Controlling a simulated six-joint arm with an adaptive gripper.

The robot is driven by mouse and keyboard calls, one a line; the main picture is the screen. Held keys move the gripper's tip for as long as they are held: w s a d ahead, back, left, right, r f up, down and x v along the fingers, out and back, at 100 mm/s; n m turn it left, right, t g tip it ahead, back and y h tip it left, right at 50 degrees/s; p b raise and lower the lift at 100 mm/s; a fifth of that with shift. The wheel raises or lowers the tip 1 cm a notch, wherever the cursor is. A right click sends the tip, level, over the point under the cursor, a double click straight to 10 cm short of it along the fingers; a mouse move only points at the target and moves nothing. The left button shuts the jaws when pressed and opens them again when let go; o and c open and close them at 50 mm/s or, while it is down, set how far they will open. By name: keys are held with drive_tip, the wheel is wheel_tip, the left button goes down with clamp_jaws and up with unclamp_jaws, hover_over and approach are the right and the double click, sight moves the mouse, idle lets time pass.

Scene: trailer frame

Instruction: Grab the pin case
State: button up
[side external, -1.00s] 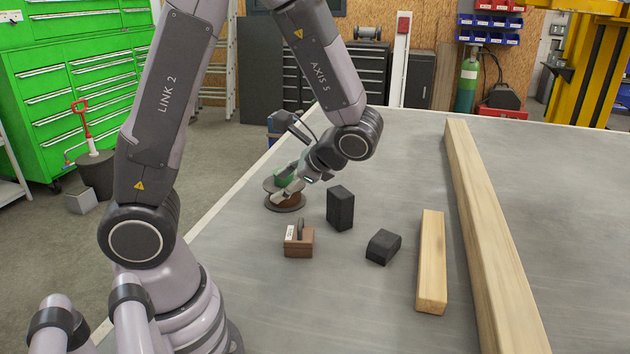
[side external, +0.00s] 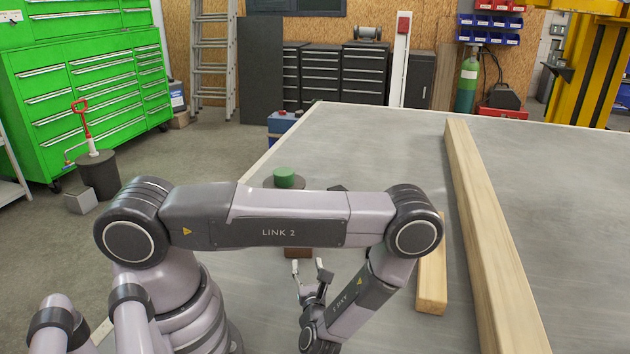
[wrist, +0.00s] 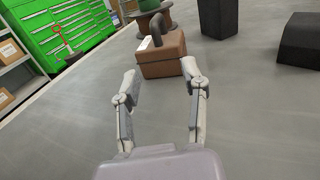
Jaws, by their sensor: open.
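A small brown case (wrist: 160,58) with a dark arched handle and a white label stands on the grey table; it looks like the pin case. In the side view only a strip of the brown case (side external: 298,253) shows below my arm. My gripper (side external: 307,264) is open and empty, on the near side of the case and apart from it. In the wrist view the fingers of my gripper (wrist: 160,72) point at the case, which lies ahead between and beyond the fingertips.
A green cylinder (side external: 285,177) sits on a brown spool (wrist: 150,22) behind the case. An upright black block (wrist: 219,14) and a lower black block (wrist: 300,42) stand to the right. A short wooden beam (side external: 432,285) and a long one (side external: 490,220) lie farther right.

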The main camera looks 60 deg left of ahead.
drive_tip(key=x, duration=0.7)
drive_tip(key=shift+s+a, duration=0.1)
drive_tip(key=x, duration=0.5)
drive_tip(key=shift+s+a+f, duration=0.1)
drive_tip(key=shift+s+f, duration=0.05)
drive_tip(key=shift+f, duration=0.1)
clamp_jaws()
